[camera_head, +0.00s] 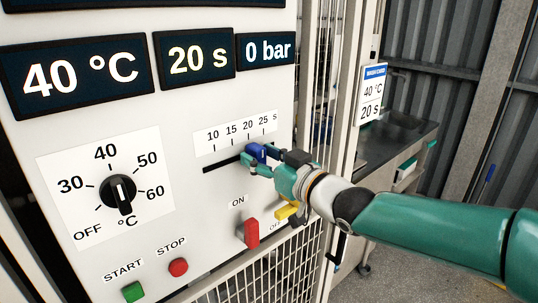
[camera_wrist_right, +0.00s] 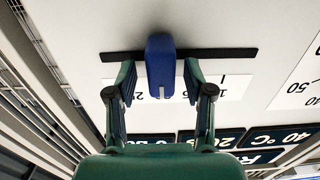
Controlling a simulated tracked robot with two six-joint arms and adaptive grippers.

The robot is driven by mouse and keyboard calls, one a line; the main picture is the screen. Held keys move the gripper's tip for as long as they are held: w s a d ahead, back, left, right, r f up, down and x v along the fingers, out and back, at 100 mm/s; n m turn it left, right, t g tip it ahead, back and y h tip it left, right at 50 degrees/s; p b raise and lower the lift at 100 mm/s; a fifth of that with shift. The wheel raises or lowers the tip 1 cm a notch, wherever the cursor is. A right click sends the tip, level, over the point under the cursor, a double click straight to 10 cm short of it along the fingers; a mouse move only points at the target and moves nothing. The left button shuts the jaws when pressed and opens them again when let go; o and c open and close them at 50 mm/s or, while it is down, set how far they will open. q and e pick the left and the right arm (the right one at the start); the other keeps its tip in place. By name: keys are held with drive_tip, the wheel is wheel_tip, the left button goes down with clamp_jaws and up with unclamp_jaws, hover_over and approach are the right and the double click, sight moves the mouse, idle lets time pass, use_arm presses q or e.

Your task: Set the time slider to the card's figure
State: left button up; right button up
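The time slider's blue knob (camera_head: 257,152) sits in a dark slot (camera_head: 222,163) under a scale marked 10, 15, 20, 25 s, near the 20 mark. The time display (camera_head: 194,58) reads 20 s. The wash card (camera_head: 371,95) reads 40 °C and 20 s. My right gripper (camera_head: 262,160) is at the knob. My left gripper is not in view.
The panel also holds a temperature dial (camera_head: 118,194), a green start button (camera_head: 133,291), a red stop button (camera_head: 178,267) and a red switch (camera_head: 250,232) below the slider. Displays read 40 °C (camera_head: 76,76) and 0 bar (camera_head: 267,50). A mesh guard (camera_head: 270,275) stands below.

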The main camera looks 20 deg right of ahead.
drive_tip(key=shift+s, duration=0.1)
drive_tip(key=v, duration=1.1)
drive_tip(key=shift+s+d, duration=0.15)
drive_tip(key=shift+s, duration=0.25)
drive_tip(key=w+a+f+m+g+h, duration=0.1)
drive_tip(key=a+f+m+g, duration=0.2)
drive_tip(key=f, duration=1.4)
drive_tip(key=w+a+f+m+g+h, duration=0.15)
drive_tip(key=f+g, duration=0.35)
drive_tip(key=f, duration=1.3)
drive_tip(key=s+a+f+g, duration=0.3)
drive_tip(key=s+f+g, duration=0.1)
drive_tip(key=s+f, duration=0.5)
drive_tip(key=s+a+f+m+g, duration=0.1)
drive_tip(key=s+a+f+g, duration=0.2)
drive_tip(key=s+f, duration=0.7)
wheel_tip(320, 180, down, 3)
drive_tip(key=shift+s+r+g, duration=0.2)
drive_tip(key=shift+s+g, duration=0.1)
drive_tip(key=shift+g, duration=0.4)
